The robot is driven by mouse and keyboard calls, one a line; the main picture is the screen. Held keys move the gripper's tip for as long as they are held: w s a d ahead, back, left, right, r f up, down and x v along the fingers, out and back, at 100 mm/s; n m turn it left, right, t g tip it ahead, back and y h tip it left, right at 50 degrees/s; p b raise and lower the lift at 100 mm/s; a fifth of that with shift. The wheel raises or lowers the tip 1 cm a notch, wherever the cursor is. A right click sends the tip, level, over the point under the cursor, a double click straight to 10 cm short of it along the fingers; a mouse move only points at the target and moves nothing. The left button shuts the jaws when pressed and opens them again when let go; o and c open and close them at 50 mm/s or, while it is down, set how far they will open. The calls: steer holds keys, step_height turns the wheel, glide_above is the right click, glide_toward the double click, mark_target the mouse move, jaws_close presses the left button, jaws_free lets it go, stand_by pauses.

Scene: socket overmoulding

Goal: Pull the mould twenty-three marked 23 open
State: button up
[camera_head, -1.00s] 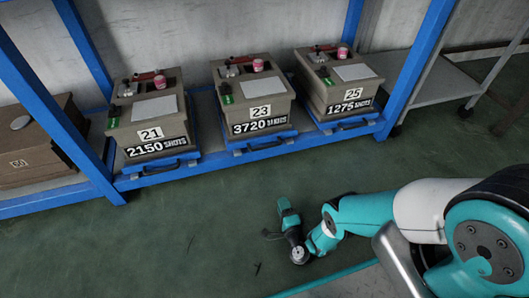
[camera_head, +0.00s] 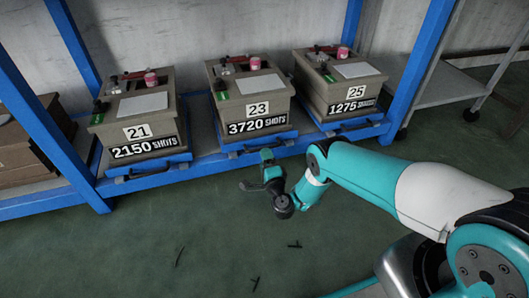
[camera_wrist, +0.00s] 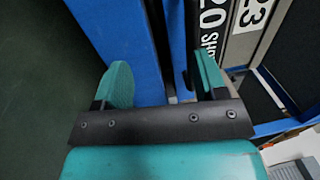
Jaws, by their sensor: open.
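Mould twenty-three (camera_head: 248,103) is the grey-brown box in the middle of the shelf, marked 23 and 3720 SHOTS. It sits on a blue tray (camera_head: 232,148) with a dark handle at its front, partly hidden by my gripper. My gripper (camera_head: 262,170) is in front of this tray, low and a little right of its middle. In the wrist view its two teal fingers (camera_wrist: 163,82) are apart. A blue beam or tray front (camera_wrist: 118,35) shows behind them, and a dark upright bar is close to the right finger. Whether they touch cannot be told. The mould's label (camera_wrist: 242,20) shows at upper right.
Mould 21 (camera_head: 138,125) stands to the left and mould 25 (camera_head: 340,90) to the right, each on a blue tray. A blue shelf post (camera_head: 418,62) rises at the right, with a grey table beyond. The green floor in front is mostly clear.

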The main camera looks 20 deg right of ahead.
steer(key=o, duration=0.4)
steer(key=shift+t, duration=0.5)
steer(key=w+r, duration=0.2)
steer(key=r, duration=0.1)
steer(key=shift+w+d+r, duration=0.1)
steer(key=shift+w+r, duration=0.15)
steer(key=shift+w, duration=0.15)
steer(key=c, duration=0.7)
steer(key=o, duration=0.7)
steer(key=shift+w, duration=0.1)
steer(key=shift+c, duration=0.2)
steer(key=shift+g, duration=0.5)
steer(key=s+f, duration=0.2)
steer(key=f, duration=0.1)
steer(key=shift+s+f, duration=0.25)
steer(key=shift+s+p, duration=0.45)
steer(key=shift+p, duration=0.35)
steer(key=c, duration=0.4)
steer(key=shift+o, duration=0.2)
steer(key=shift+s+f+p, duration=0.7)
steer(key=shift+s+p, duration=1.35)
steer(key=shift+s, duration=1.15)
steer(key=shift+s+f+p, duration=0.65)
steer(key=shift+s+p, duration=1.45)
steer(key=shift+s, duration=1.15)
steer(key=shift+s+f+p, duration=0.7)
steer(key=shift+s+p, duration=1.35)
steer(key=shift+s, duration=1.15)
